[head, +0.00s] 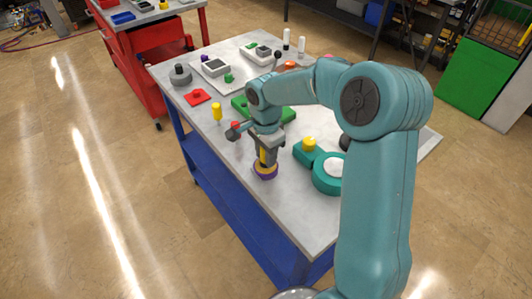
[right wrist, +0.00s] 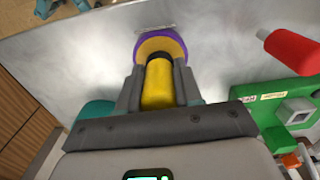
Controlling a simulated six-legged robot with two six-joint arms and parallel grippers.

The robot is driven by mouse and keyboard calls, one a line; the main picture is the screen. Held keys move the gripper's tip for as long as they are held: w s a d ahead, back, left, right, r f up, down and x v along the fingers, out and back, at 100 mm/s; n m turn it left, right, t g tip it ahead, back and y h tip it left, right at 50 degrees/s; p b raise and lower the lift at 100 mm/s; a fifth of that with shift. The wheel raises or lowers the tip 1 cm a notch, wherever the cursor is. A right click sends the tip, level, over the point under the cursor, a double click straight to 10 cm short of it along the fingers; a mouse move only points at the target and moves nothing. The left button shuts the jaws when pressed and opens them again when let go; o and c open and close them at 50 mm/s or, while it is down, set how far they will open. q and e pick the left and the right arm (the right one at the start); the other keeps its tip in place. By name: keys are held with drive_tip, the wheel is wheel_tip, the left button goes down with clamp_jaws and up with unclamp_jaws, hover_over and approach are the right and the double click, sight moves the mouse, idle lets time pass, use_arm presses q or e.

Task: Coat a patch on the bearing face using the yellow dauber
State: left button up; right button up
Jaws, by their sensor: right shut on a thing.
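My right gripper (head: 265,148) is shut on the yellow dauber (right wrist: 157,84), which points down at the table. The dauber's dark lower end is at a purple-rimmed round pot (head: 265,173) with a yellow inside. The pot shows beyond the dauber in the right wrist view (right wrist: 160,40); I cannot tell whether the tip touches its inside. To the right stands a teal round housing (head: 325,180) with a pale face, perhaps the bearing face, partly hidden by my arm. My left gripper is not in view.
A yellow-topped piece (head: 217,112) stands near the table's left edge. A red piece (right wrist: 290,50) and a green fixture (right wrist: 270,112) are close to my gripper. A red block (head: 198,97) and a pale tray (head: 205,83) lie farther back. The near table corner is clear.

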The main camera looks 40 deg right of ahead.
drive_tip(key=shift+f+b, duration=0.35)
drive_tip(key=shift+f, duration=0.05)
idle(1.5)
drive_tip(key=shift+r+p, duration=2.3)
drive_tip(key=shift+r, duration=1.25)
drive_tip(key=shift+f, duration=0.1)
